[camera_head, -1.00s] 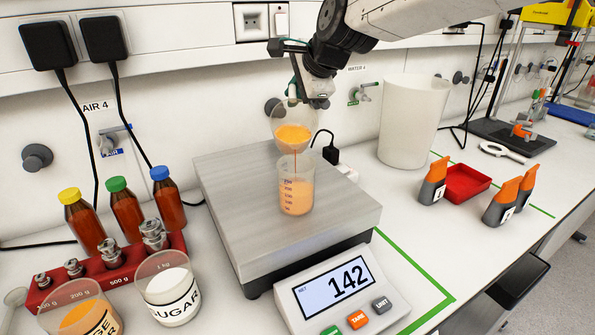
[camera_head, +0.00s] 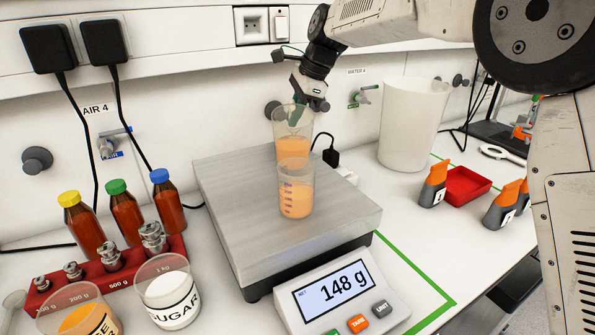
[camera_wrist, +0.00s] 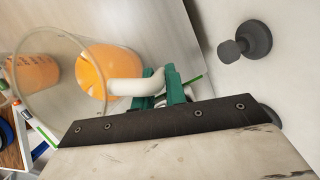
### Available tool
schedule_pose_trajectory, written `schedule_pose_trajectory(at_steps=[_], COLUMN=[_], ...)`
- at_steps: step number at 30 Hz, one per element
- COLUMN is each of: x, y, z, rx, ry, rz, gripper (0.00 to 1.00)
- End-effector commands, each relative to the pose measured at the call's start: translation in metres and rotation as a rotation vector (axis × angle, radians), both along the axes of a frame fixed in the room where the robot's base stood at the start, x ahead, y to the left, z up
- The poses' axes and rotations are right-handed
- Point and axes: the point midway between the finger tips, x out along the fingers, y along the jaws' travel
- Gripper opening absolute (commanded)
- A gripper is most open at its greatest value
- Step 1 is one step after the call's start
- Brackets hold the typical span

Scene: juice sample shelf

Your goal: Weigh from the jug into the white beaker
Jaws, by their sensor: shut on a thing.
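The jug (camera_head: 292,125) is clear, holds orange juice and appears upright just behind and above the beaker. My gripper (camera_head: 312,97) is shut on its handle. In the wrist view, the green fingers (camera_wrist: 162,88) close on the pale handle (camera_wrist: 128,88) of the jug (camera_wrist: 60,100). A clear beaker (camera_head: 296,206) with purple marks stands on the scale's grey plate (camera_head: 235,215) and holds orange juice. It is probably the beaker behind the jug's wall in the wrist view. No stream shows between jug and beaker. The scale's display (camera_head: 334,290) reads 148 g.
A red weight block (camera_head: 60,288), brown bottles (camera_head: 123,210) and a sugar beaker (camera_head: 172,305) stand left of the scale. A white bin (camera_head: 410,130), a red tray (camera_head: 462,187) and orange-topped holders (camera_head: 433,187) stand right. The wall is close behind the jug.

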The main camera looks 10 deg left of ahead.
Motion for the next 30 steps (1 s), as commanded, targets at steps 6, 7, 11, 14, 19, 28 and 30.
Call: schedule_pose_trajectory(at_steps=[6, 7, 11, 14, 19, 28, 30], x=[0.011, 0.012, 0.015, 0.016, 0.017, 0.017, 0.017], y=[0.002, 0.003, 0.003, 0.003, 0.003, 0.003, 0.003], z=[-0.014, -0.016, -0.021, -0.024, -0.016, 0.026, 0.031], rx=[-0.03, -0.034, -0.046, -0.051, -0.055, -0.056, -0.057], ry=[0.129, 0.144, 0.195, 0.22, 0.237, 0.238, 0.239], rz=[-0.004, -0.005, -0.007, -0.007, -0.008, -0.008, -0.008], gripper=[0.0, 0.0, 0.0, 0.0, 0.0, 0.0, 0.0])
